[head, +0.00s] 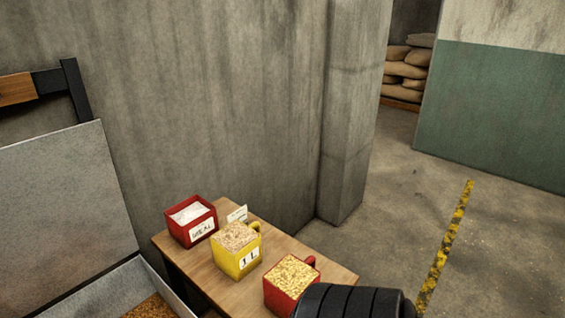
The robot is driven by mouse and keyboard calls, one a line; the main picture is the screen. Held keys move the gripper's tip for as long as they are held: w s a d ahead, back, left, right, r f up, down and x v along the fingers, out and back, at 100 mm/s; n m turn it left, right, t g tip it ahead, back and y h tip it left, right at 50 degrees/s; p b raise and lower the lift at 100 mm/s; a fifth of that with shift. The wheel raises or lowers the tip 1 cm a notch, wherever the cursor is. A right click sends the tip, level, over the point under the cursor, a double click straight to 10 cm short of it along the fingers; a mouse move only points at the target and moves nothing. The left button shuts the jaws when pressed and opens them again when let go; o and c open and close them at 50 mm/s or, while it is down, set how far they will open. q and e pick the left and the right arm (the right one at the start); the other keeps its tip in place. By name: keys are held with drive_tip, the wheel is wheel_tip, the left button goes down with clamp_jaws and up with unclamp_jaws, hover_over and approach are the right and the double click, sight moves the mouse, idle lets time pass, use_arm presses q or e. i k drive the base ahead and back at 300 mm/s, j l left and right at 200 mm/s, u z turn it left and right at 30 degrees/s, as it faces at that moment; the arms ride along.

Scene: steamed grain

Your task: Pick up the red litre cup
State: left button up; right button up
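A red cup (291,283) filled to the top with golden grain stands on the wooden table at its near right side. Its handle is at the back right. A black ribbed part of my arm covers its lower right side, so any label there is hidden. A yellow cup (237,250) marked "1 L", also full of grain, stands to its left and farther back. My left gripper is not in view. No fingers of my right gripper show, and I cannot tell whether it touches the red cup.
A red box (191,221) with a white label and pale contents stands at the table's (330,271) back left. A small white card (237,214) is behind the yellow cup. A grey metal bin (70,205) holds grain at left. A concrete wall and pillar (351,120) stand behind; open floor lies right.

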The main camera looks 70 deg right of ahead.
sight(284, 284)
drive_tip(key=z, duration=2.2)
drive_tip(key=u, duration=2.25)
drive_tip(key=z, duration=2.1)
drive_tip(key=k+l+u, duration=0.2)
drive_tip(key=i+l, duration=0.05)
drive_tip(key=i, duration=0.05)
